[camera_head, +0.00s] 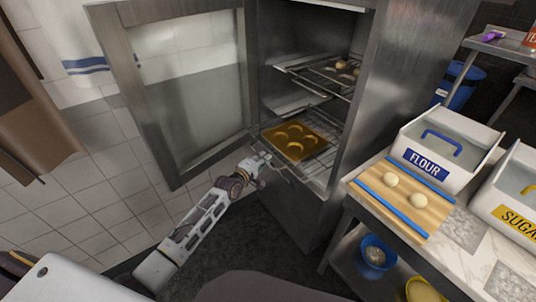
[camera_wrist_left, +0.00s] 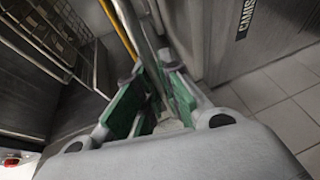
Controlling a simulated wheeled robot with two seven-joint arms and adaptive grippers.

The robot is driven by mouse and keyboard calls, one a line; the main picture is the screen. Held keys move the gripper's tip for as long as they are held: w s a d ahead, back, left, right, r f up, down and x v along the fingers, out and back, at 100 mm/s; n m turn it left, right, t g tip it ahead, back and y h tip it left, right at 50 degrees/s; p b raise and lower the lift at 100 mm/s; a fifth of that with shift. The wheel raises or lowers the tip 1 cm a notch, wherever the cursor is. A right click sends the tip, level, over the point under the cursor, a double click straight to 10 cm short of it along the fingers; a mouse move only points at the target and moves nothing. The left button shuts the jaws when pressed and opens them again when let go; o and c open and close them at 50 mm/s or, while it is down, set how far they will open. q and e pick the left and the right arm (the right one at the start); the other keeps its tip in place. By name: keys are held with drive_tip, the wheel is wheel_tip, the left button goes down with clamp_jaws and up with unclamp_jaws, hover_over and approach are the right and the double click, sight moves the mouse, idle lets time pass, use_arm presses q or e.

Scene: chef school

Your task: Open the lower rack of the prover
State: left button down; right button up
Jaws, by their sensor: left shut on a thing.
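The tall metal prover (camera_head: 395,50) stands with its glass door (camera_head: 185,85) swung open to the left. Its lower rack (camera_head: 318,160) is a wire shelf bearing an orange-brown tray (camera_head: 268,132) with several pale dough pieces. The lower rack appears to stick out slightly at the front. My left gripper (camera_head: 262,162) is at the lower rack's front left edge, shut on it. In the left wrist view, the green-padded fingers of my left gripper (camera_wrist_left: 155,78) close around a thin metal bar; the exact contact is partly hidden. My right gripper is not in view.
The upper rack (camera_head: 322,78) holds several dough pieces. The open door is close on the left of my left arm. At right, a counter (camera_head: 460,265) carries a flour bin (camera_head: 432,150), a sugar bin (camera_head: 512,215) and a board with two dough balls. Bare floor lies below the prover.

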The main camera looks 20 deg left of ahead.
use_arm(q)
drive_tip(key=s+a, duration=0.1)
drive_tip(key=s+a+p, duration=0.1)
drive_tip(key=s, duration=0.1)
drive_tip(key=shift+s+a+f, duration=0.1)
drive_tip(key=shift+a, duration=0.15)
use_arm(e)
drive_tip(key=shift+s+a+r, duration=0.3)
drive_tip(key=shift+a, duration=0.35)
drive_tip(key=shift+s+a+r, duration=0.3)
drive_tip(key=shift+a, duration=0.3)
use_arm(q)
drive_tip(key=c, duration=1.6)
unclamp_jaws()
drive_tip(key=shift+o, duration=0.2)
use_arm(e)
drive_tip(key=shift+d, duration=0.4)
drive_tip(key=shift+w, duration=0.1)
use_arm(q)
drive_tip(key=v, duration=1.2)
